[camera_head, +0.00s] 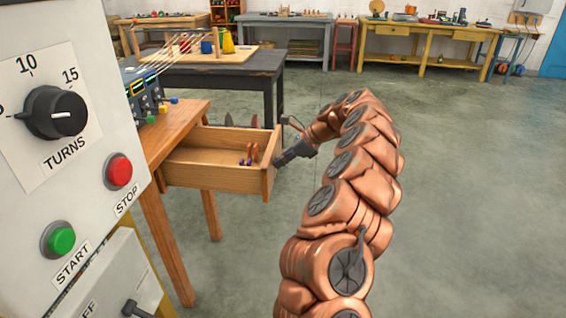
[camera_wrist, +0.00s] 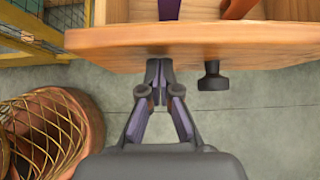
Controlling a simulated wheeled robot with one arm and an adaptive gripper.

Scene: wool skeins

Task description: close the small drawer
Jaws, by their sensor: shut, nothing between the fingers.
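The small wooden drawer (camera_head: 205,178) is pulled far out of a wooden table, toward the right in the head view. Its front panel (camera_wrist: 195,42) crosses the top of the wrist view. A dark knob (camera_wrist: 213,76) sticks out of the front, just right of my fingers. My gripper (camera_head: 280,161) is at the outer side of the drawer front. In the wrist view my gripper (camera_wrist: 158,72) is shut and empty, its fingertips at the front panel left of the knob. I cannot tell whether they touch it.
Small reddish and purple items (camera_head: 250,155) stand inside the drawer. The wooden table (camera_head: 180,118) carries a device. A control panel (camera_head: 60,120) fills the left of the head view. A woven basket (camera_wrist: 50,135) is at left in the wrist view. Floor at right is clear.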

